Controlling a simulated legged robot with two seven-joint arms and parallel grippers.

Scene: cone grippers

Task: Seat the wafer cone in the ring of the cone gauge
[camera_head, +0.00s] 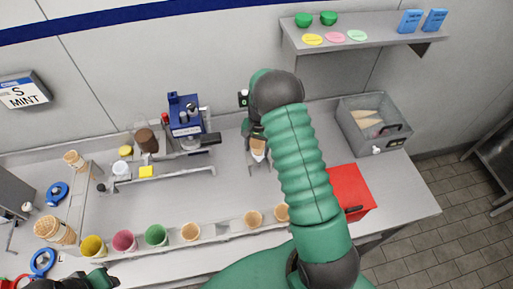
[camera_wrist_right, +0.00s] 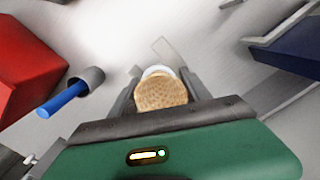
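The wafer cone (camera_head: 258,150) is at my right gripper (camera_head: 257,139), above the middle of the counter. In the right wrist view its round patterned end (camera_wrist_right: 162,95) faces the camera, and the fingers of my right gripper (camera_wrist_right: 160,78) press in on both sides of it. A white rounded edge shows just beyond the cone; I cannot tell whether it is the gauge's ring. A small pale stand, perhaps the cone gauge (camera_head: 249,164), is partly hidden behind the gripper and cone. My left gripper (camera_head: 101,279) is at the bottom left edge, mostly cut off; its fingers are unclear.
A rail along the front holds coloured cups (camera_head: 156,235) and several cones (camera_head: 190,232). A blue machine (camera_head: 186,118) stands behind to the left. A red box (camera_head: 349,187) and a grey bin (camera_head: 356,138) are right. Bare counter lies around the stand.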

